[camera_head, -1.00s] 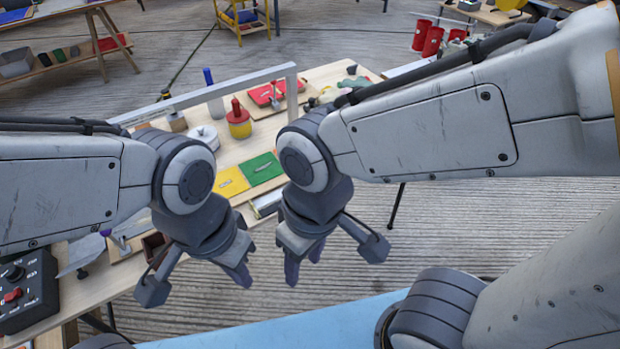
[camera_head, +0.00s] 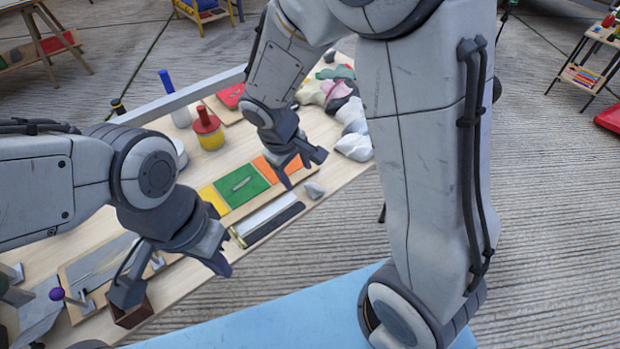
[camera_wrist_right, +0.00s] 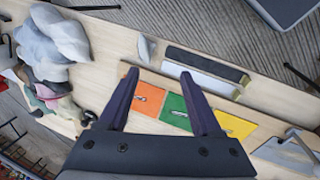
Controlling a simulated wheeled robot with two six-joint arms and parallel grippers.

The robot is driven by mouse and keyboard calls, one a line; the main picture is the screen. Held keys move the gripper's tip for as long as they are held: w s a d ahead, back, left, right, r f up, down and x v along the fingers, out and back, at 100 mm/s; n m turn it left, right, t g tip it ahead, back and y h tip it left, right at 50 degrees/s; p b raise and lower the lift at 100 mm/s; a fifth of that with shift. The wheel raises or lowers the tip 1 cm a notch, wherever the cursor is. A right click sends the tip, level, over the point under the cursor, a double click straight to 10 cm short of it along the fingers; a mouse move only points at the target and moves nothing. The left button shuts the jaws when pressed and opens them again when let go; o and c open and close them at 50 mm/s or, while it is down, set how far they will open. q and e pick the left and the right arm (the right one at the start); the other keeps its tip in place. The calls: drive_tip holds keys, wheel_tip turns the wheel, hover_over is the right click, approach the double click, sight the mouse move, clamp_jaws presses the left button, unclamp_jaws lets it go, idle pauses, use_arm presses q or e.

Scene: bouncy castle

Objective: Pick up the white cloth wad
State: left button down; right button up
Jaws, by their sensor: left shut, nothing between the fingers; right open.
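Whitish cloth wads lie at the right edge of the bench. The white cloth wad (camera_head: 355,147) at the near end of the heap is partly hidden behind my right arm. In the right wrist view, pale wads (camera_wrist_right: 66,38) lie at the upper left, left of the fingers. My right gripper (camera_head: 303,168) is open and empty above the coloured panels, left of the wad and apart from it. Its two spread fingers show in the wrist view (camera_wrist_right: 158,75). My left gripper (camera_head: 218,265) is shut and empty over the bench's front left.
Pink, green and dark wads (camera_head: 337,90) adjoin the white ones. A small grey lump (camera_head: 314,189) lies near the orange panel (camera_head: 277,168). A dark strip (camera_head: 272,222) lies at the front edge. A red-topped yellow jar (camera_head: 208,130) stands behind.

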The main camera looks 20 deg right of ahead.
sight(312, 186)
drive_tip(key=w+d+f, duration=0.1)
drive_tip(key=f, duration=0.1)
drive_tip(key=w+d+f+b, duration=0.1)
drive_tip(key=f, duration=0.2)
drive_tip(key=w+d+f, duration=0.1)
drive_tip(key=f, duration=0.2)
drive_tip(key=shift+w+d, duration=0.2)
drive_tip(key=shift+d, duration=0.05)
drive_tip(key=shift+b+x, duration=0.85)
drive_tip(key=shift+x, duration=1.9)
drive_tip(key=shift+d+r, duration=0.1)
drive_tip(key=shift+d, duration=0.1)
clamp_jaws()
